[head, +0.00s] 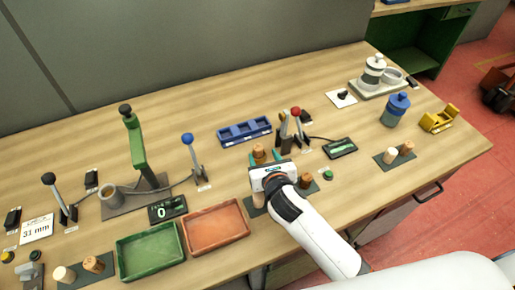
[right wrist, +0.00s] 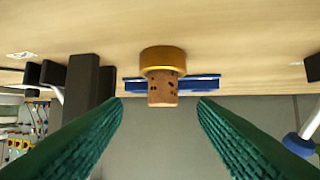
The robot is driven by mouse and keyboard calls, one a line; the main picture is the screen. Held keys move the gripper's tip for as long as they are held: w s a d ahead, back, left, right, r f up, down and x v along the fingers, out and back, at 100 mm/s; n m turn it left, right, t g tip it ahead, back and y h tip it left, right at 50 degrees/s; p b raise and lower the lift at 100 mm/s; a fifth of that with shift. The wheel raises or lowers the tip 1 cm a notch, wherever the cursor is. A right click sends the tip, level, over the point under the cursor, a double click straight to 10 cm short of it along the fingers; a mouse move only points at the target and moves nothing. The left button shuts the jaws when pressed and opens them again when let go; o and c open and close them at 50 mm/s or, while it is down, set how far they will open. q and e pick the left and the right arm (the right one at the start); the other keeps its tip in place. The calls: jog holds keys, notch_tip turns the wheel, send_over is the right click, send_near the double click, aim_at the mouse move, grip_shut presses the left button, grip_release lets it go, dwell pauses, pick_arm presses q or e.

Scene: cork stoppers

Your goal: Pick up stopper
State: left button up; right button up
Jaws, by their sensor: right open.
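A cork stopper (head: 259,151) stands upright on the table just beyond my right gripper (head: 267,162). In the right wrist view, the speckled brown cork (right wrist: 162,92) has a wide gold ring (right wrist: 163,59) at its table end. The green fingers of my right gripper (right wrist: 160,104) are apart, one on each side of the cork, with clear gaps; it is empty. Other stoppers stand on dark mats: a brown one (head: 305,181) beside my gripper, a pale one (head: 390,156) and a brown one (head: 407,148) at right, and a pale one (head: 64,274) and a brown one (head: 93,265) at front left. My left gripper is out of view.
A blue tray (head: 222,135) lies behind the stopper, with a red-knobbed lever (head: 296,113) close to its right. A green tray (head: 151,271) and an orange tray (head: 241,234) lie at front. A green press (head: 136,145) stands at left. Bare tabletop lies behind the blue tray.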

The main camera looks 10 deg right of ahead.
aim_at(257, 146)
jog(key=shift+x, duration=3.9)
jog(key=shift+s+a+f, duration=0.1)
jog(key=shift+a, duration=0.05)
jog(key=c, duration=1)
